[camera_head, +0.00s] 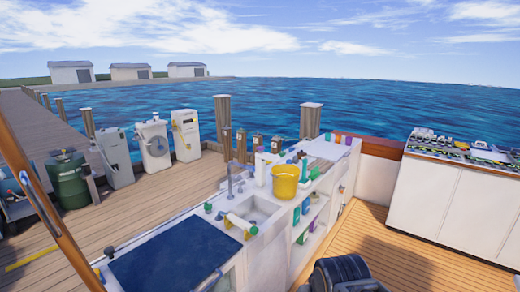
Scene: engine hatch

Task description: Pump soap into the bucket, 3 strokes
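A yellow bucket (285,184) stands upright on the white counter, just right of the sink (257,210). I cannot see into it well enough to tell its contents. White containers (262,169) stand close behind and left of the bucket. A small bottle with green on it (304,170) stands right of the bucket. These are too small to tell which is the soap pump. My gripper's fingers do not show. A dark, rounded part at the bottom edge looks like part of my own body.
A tap (229,182) rises behind the sink. A dark blue mat (172,252) covers the near counter. Shelves with bottles (306,206) open below the counter's right side. A white cabinet (455,205) with small items on top stands right. Wooden deck (385,240) between them is clear.

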